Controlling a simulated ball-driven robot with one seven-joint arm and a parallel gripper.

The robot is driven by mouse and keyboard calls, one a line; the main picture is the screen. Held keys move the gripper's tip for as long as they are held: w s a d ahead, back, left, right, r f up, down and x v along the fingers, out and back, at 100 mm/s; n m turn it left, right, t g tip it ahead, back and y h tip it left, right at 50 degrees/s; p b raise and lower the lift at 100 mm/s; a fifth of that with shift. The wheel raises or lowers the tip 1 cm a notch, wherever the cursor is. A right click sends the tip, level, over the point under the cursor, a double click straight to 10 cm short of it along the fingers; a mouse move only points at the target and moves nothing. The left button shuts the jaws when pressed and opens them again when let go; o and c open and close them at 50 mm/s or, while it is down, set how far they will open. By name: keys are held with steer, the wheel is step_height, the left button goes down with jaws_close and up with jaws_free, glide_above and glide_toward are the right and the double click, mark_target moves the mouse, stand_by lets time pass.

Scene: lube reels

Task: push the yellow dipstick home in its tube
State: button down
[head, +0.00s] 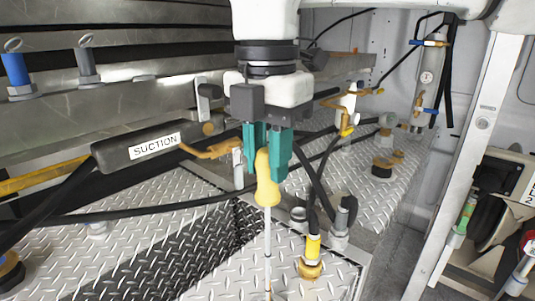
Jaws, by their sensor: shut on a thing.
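The yellow dipstick (267,184) hangs upright from my gripper (267,158). Its yellow handle is pinched between the two teal fingers, and its thin metal rod points down over the diamond-plate deck. The rod runs down to the bottom edge of the head view, where a small brownish part shows. I cannot tell whether the rod is inside a tube, as its lower end is at the edge of the picture.
A yellow-collared fitting (312,251) and a grey capped fitting (342,216) stand right of the rod. A black SUCTION handle (152,146) and black hoses lie to the left. A blue-topped fitting (15,70) sits on the rail. A white post (465,160) rises at right.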

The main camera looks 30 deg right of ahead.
steer(key=b, duration=0.6)
glide_above(268, 281)
steer(key=shift+w+f, duration=0.15)
steer(key=shift+f, duration=4.1)
steer(key=shift+f+b, duration=0.15)
steer(key=shift+b, duration=0.15)
steer(key=shift+f+b, duration=3.3)
steer(key=shift+f, duration=1.15)
steer(key=shift+f, duration=0.1)
steer(key=shift+f+b, duration=2.55)
steer(key=shift+f, duration=0.7)
steer(key=c, duration=0.8)
jaws_free()
